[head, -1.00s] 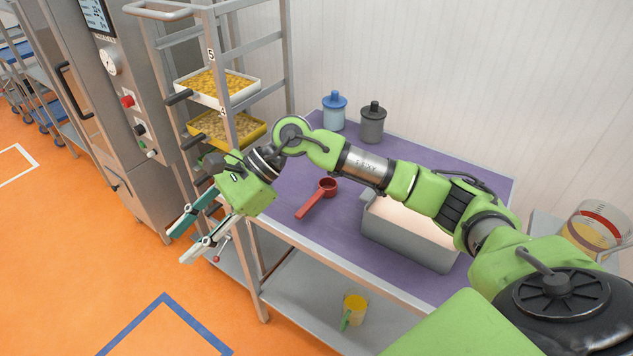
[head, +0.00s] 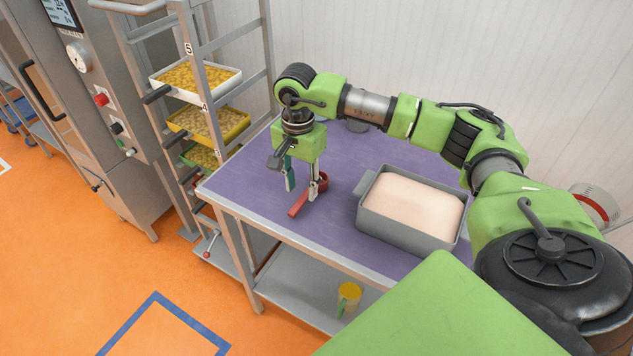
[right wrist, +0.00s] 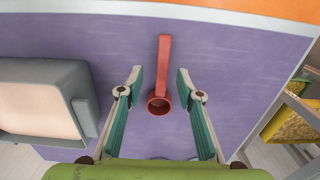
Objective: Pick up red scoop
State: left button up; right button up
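The red scoop (head: 301,203) lies on the purple table top, its handle pointing toward the table's front edge and its cup partly behind a finger of my right gripper. In the right wrist view the whole scoop (right wrist: 162,72) shows, with the round cup nearest me and the handle running away. My right gripper (head: 301,192) points down over the scoop. Its fingers (right wrist: 157,76) are open, one on each side of the scoop, with gaps between them and it. My left gripper is not in view.
A grey bin (head: 376,218) with pale contents stands on the table, right of the scoop. A rack with trays (head: 205,127) stands at the table's left. A yellow-topped jug (head: 348,299) is on the lower shelf. The purple surface (head: 243,184) left of the scoop is clear.

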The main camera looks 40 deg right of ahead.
aim_at(301, 200)
jog(key=shift+f+p, duration=0.3)
jog(key=shift+f, duration=0.2)
jog(key=f, duration=0.1)
jog(key=f+p, duration=0.1)
jog(key=f, duration=0.1)
jog(key=f+p, duration=0.1)
jog(key=shift+w+f, duration=0.25)
jog(key=shift+f, duration=0.15)
grip_shut()
